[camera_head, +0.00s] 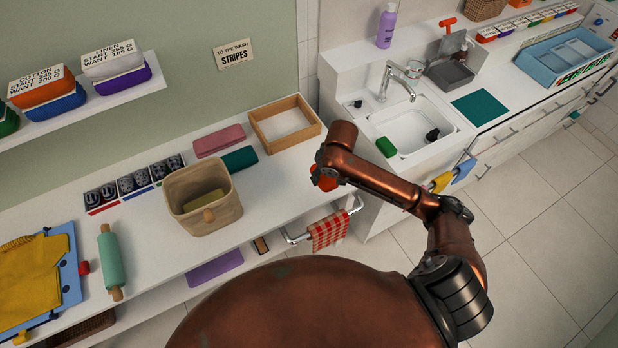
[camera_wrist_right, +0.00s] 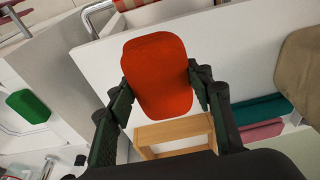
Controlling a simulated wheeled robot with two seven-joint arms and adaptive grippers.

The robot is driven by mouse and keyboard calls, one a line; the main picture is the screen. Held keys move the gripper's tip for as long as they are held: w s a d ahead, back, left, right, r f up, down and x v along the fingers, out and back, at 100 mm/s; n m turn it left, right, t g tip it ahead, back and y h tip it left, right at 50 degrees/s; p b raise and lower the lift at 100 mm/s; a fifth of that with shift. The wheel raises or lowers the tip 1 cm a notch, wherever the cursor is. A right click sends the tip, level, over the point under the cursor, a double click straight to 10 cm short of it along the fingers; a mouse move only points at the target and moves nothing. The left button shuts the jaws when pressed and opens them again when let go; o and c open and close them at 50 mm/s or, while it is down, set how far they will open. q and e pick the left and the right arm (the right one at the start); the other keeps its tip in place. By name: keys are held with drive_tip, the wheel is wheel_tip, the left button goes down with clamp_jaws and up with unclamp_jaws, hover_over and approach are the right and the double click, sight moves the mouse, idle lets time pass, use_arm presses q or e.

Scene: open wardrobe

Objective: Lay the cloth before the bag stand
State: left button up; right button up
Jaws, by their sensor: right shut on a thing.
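My right gripper (camera_wrist_right: 158,85) is shut on a red-orange, rounded, soft-looking piece, which I take as the red cloth (camera_wrist_right: 157,72). In the head view the red cloth (camera_head: 324,178) is mostly hidden behind my right gripper (camera_head: 328,165). It is held up near the counter's right end, just right of the wooden tray (camera_head: 262,133). A folded pink cloth (camera_head: 219,140) and a dark green cloth (camera_head: 240,158) lie left of the tray. I cannot make out for certain which thing is the bag stand. My left gripper is not in view.
A beige bin (camera_head: 212,219) stands on the white counter, with a green rolling pin (camera_head: 111,262) and blue board (camera_head: 69,277) to its left. A checked towel (camera_head: 328,230) hangs on a rail below my gripper. The sink (camera_head: 425,135) is to the right.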

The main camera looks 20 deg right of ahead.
drive_tip(key=shift+s+d+f, duration=0.15)
drive_tip(key=shift+d+f, duration=0.55)
drive_tip(key=shift+d, duration=0.2)
drive_tip(key=w+d+f, duration=0.2)
drive_tip(key=w, duration=0.1)
drive_tip(key=w+d+f, duration=0.2)
drive_tip(key=w+f, duration=0.1)
drive_tip(key=w, duration=0.1)
drive_tip(key=w+d+f+b, duration=0.1)
drive_tip(key=w+d+f, duration=0.1)
drive_tip(key=w+f, duration=0.1)
drive_tip(key=shift+w+d+f, duration=0.2)
drive_tip(key=shift+d, duration=0.05)
drive_tip(key=shift+w+d+f, duration=0.25)
drive_tip(key=shift+w+f, duration=0.2)
drive_tip(key=shift+f, duration=0.2)
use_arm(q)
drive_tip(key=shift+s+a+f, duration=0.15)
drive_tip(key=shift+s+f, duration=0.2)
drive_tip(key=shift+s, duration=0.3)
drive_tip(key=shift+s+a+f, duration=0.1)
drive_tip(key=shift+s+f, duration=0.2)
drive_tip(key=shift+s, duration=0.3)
use_arm(e)
drive_tip(key=shift+s+x, duration=0.15)
drive_tip(key=shift+x, duration=0.65)
drive_tip(key=shift+s+x, duration=0.15)
drive_tip(key=shift+x, duration=0.6)
drive_tip(key=shift+d+f, duration=0.15)
drive_tip(key=shift+f, duration=0.05)
